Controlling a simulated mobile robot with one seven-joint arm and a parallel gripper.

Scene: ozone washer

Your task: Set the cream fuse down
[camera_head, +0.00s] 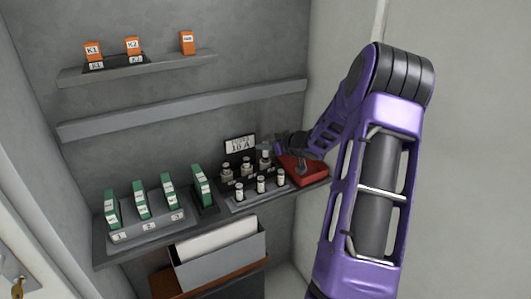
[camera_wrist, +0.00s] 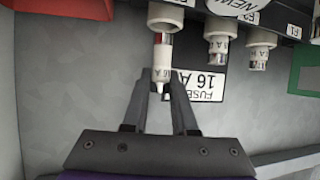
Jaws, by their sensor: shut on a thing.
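The cream fuse (camera_wrist: 162,62) is a small pale cylinder with a red band and a dark-lettered label. My gripper (camera_wrist: 160,90) is shut on its narrow end in the wrist view. The fuse's other end meets the white collar of the leftmost holder (camera_wrist: 166,16); I cannot tell whether it is seated in it. In the head view my gripper (camera_head: 274,147) is at the rightmost back holder, beside the red tray (camera_head: 318,172), and the fuse is hard to make out there.
Two more fuses stand in neighbouring holders (camera_wrist: 217,28) (camera_wrist: 262,38). A "FUSE 16 A" sign (camera_head: 240,144) is behind them. Several small fuses stand in a front row (camera_head: 261,184). Green modules (camera_head: 141,199) stand left on the shelf. A grey bin (camera_head: 222,262) is below.

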